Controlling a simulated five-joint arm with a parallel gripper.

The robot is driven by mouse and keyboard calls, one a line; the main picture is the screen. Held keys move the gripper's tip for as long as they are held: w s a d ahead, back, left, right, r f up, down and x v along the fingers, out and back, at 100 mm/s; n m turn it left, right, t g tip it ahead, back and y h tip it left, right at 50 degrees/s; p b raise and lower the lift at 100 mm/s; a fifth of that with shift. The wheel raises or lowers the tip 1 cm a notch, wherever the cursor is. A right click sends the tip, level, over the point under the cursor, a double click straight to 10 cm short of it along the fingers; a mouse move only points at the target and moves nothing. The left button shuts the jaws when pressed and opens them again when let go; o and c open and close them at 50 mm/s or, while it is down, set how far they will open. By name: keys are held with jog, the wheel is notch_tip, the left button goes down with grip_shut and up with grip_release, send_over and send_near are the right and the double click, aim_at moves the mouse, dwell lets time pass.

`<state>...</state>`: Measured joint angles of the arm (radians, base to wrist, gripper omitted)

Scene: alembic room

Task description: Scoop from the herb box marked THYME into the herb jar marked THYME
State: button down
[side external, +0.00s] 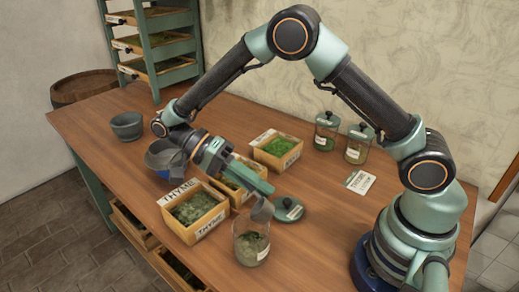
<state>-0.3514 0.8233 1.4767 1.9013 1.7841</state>
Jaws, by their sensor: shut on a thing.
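My gripper (264,187) is shut on a small grey scoop (262,209). The scoop hangs tilted at the mouth of an open glass jar (251,246); I cannot tell whether it touches the rim. The jar stands upright near the table's front and holds some green-grey herb; no readable label shows on it. The wooden herb box marked THYME (206,231) is to the left of the jar, full of dull green herb, with a THYME sign at its back. Whether herb is in the scoop cannot be seen.
A green lid (289,209) lies right of the jar. Two more herb boxes (283,163) (228,188) stand behind, one partly under my gripper. Two lidded jars (325,131) (357,144) and a card (359,181) are at right. A grey mortar (127,126) and bowl (158,160) are at left.

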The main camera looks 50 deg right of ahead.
jog(key=t+y, duration=0.1)
jog(key=t, duration=0.2)
jog(key=r+t+y, duration=0.1)
jog(key=t, duration=0.2)
jog(key=t+y, duration=0.1)
jog(key=t, duration=0.3)
jog(key=shift+r+y, duration=0.35)
jog(key=shift+y, duration=0.05)
